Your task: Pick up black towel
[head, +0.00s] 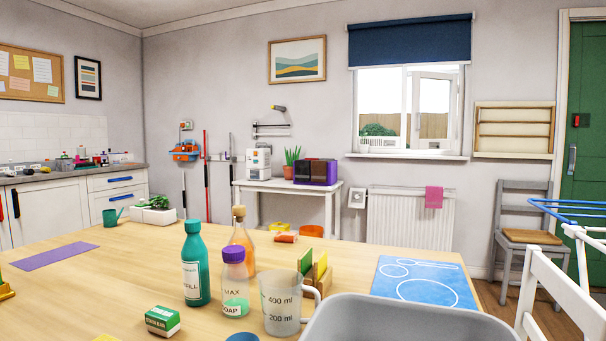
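I cannot make out a black towel for certain in the head view. A narrow black upright shape (15,204) shows on the white cabinet front at the far left; I cannot tell if it is a handle or cloth. The only clear cloth is a pink towel (434,197) hanging over the white radiator (410,220) below the window. Neither of my grippers is in view.
A wooden table (130,270) fills the foreground, with a green bottle (194,265), a purple-capped bottle (234,285), a measuring jug (283,304) and a blue mat (425,282). A grey tub (400,320) is at the near edge. A chair (527,225) and a drying rack (575,212) stand right.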

